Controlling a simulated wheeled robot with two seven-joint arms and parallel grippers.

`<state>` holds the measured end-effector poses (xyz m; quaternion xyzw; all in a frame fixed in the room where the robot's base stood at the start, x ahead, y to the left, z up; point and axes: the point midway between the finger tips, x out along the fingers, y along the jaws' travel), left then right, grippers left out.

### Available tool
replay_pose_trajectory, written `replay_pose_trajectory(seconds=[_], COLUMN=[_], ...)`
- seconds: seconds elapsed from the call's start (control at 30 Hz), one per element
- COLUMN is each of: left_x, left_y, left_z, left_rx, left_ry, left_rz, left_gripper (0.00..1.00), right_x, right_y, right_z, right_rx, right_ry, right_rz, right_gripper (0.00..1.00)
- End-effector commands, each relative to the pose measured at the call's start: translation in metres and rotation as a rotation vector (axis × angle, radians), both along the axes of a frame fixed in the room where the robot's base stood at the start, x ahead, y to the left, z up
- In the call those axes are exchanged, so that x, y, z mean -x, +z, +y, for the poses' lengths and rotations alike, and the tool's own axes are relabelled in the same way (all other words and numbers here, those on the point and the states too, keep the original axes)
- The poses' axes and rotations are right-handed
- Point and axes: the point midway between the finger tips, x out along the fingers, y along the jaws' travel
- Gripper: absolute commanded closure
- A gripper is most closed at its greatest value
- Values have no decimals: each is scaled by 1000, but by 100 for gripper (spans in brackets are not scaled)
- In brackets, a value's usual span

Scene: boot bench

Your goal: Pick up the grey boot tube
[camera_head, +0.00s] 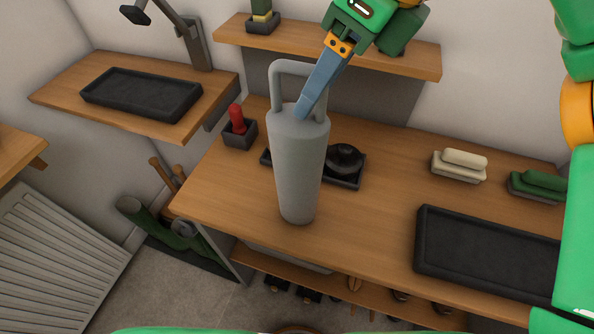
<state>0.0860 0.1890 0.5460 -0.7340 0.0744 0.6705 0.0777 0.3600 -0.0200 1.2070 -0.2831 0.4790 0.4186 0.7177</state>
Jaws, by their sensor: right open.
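The grey boot tube (297,160) stands upright on the wooden bench, a tall tapered cylinder with a looped handle (274,85) on its top. My right gripper (310,102) comes down from the upper right, with its blue-grey fingers at the tube's top, beside the upright bar of the handle. It is open; one finger largely covers the other from here. The fingers overlap the handle's right part in the picture, and I cannot tell whether they touch it. My left gripper is not in view.
On the wooden bench (370,240) are a small dark holder with a red item (238,122), a black round item (345,158) on a dark tray, a cream brush (460,163), a green brush (538,184) and a black tray (490,255). A shelf (400,60) runs behind the tube.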

Motion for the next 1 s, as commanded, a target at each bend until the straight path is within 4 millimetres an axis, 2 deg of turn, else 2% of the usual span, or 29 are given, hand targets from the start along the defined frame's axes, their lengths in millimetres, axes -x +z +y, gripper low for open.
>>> replay_pose_trajectory(seconds=[0.2, 0.27, 0.4, 0.77, 0.87, 0.97, 1.0], left_x=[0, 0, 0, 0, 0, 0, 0], left_y=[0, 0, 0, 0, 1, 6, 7], left_z=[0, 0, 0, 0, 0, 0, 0], left_rx=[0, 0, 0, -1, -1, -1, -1], left_ry=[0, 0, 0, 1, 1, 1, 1], left_rz=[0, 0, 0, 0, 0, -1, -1], left_gripper=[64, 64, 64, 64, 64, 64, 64], right_x=[0, 0, 0, 0, 0, 0, 5], right_y=[-2, -2, -2, 0, 9, 31, 40], right_z=[1, 1, 1, 1, 2, 2, 5], right_rx=[-1, -1, -1, -2, -3, -3, -2], right_ry=[0, 0, 1, 1, 0, -1, 2], right_rz=[0, 0, 0, -1, -1, -2, -5], right_gripper=[48, 62, 99, 100, 100, 100, 100])
